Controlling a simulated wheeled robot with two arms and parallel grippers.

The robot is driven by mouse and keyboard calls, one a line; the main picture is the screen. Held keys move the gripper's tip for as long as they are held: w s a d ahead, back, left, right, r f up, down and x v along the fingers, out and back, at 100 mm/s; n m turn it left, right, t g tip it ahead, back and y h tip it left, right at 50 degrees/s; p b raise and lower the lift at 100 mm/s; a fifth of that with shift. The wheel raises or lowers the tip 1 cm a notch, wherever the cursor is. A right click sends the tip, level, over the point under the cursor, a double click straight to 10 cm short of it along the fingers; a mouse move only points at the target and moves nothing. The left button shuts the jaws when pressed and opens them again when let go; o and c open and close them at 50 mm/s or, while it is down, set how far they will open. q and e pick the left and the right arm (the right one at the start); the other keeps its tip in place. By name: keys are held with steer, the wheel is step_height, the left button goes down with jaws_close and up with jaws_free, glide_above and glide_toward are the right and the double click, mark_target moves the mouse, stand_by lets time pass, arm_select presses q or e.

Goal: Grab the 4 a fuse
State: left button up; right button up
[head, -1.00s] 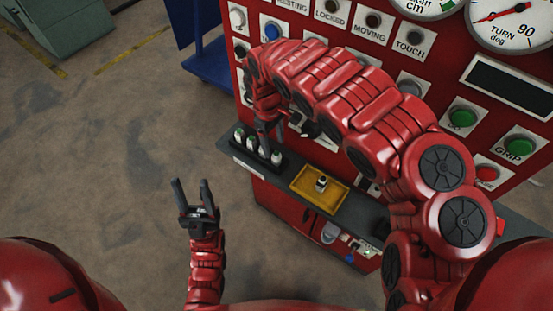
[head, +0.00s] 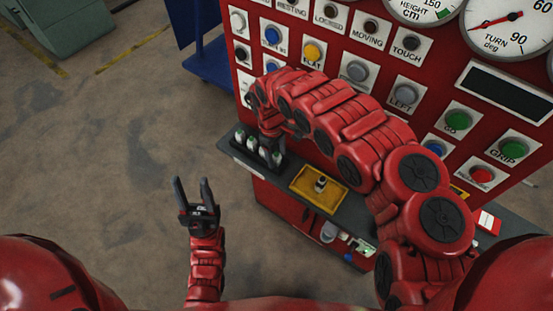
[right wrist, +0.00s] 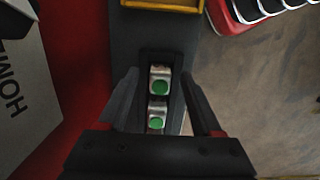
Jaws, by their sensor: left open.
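A dark rack (head: 238,154) on the shelf holds several small fuses (head: 252,145), white with green tops, in a row. In the right wrist view two green-topped fuses show, an upper one (right wrist: 160,85) and a lower one (right wrist: 156,120); their ratings cannot be read. My right gripper (right wrist: 158,78) is open above the rack, with fingers on either side of the row. In the head view the right gripper (head: 272,143) is at the rack's right end, partly hidden by its arm. My left gripper (head: 192,183) is open and empty, over the floor.
A yellow tray (head: 301,187) with one small fuse-like piece (head: 320,183) lies on the dark shelf (head: 352,202), right of the rack. The red panel (head: 330,62) with buttons and gauges rises behind.

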jaws_close()
steer(key=shift+r, duration=0.1)
